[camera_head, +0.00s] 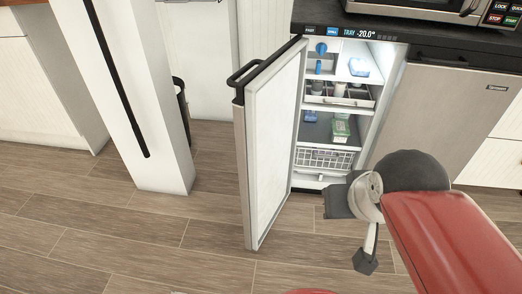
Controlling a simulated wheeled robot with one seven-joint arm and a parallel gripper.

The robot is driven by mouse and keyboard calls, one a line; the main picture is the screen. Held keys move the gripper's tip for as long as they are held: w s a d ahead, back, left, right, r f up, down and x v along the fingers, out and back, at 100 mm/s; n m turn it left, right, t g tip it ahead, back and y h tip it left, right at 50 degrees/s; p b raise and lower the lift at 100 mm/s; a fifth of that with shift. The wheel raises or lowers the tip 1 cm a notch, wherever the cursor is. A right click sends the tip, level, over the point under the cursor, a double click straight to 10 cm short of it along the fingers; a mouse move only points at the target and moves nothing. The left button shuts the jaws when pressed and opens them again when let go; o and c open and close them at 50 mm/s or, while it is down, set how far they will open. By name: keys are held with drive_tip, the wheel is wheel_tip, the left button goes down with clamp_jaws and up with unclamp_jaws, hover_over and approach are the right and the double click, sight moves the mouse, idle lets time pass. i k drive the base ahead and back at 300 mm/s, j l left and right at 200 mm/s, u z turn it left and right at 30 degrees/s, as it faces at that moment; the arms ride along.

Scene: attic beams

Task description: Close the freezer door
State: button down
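The freezer (296,150) stands open under the dark counter, with its lit interior and shelves showing. Its door (272,140) is swung wide out toward me on the left side of the opening, with its pale inner face visible. A black handle (262,62) sits at the door's top outer edge. My gripper (352,233) is in front of the freezer, to the right of the door and apart from it. Its dark fingertips look spread, with nothing between them. The door's outer face is mostly hidden.
Inside the freezer are a wire basket (322,159), a green box (341,128) and small items. A closed grey appliance (445,115) stands to the right, with a microwave (430,8) above. A white pillar (150,100) stands left of the door. Wooden floor (150,240) in front is clear.

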sight(266, 105)
drive_tip(key=i+j+z, duration=0.15)
drive_tip(key=j+z, duration=0.25)
drive_tip(key=j, duration=0.3)
drive_tip(key=j+z, duration=0.4)
drive_tip(key=j, duration=0.3)
drive_tip(key=j+z, duration=0.35)
drive_tip(key=j, duration=0.4)
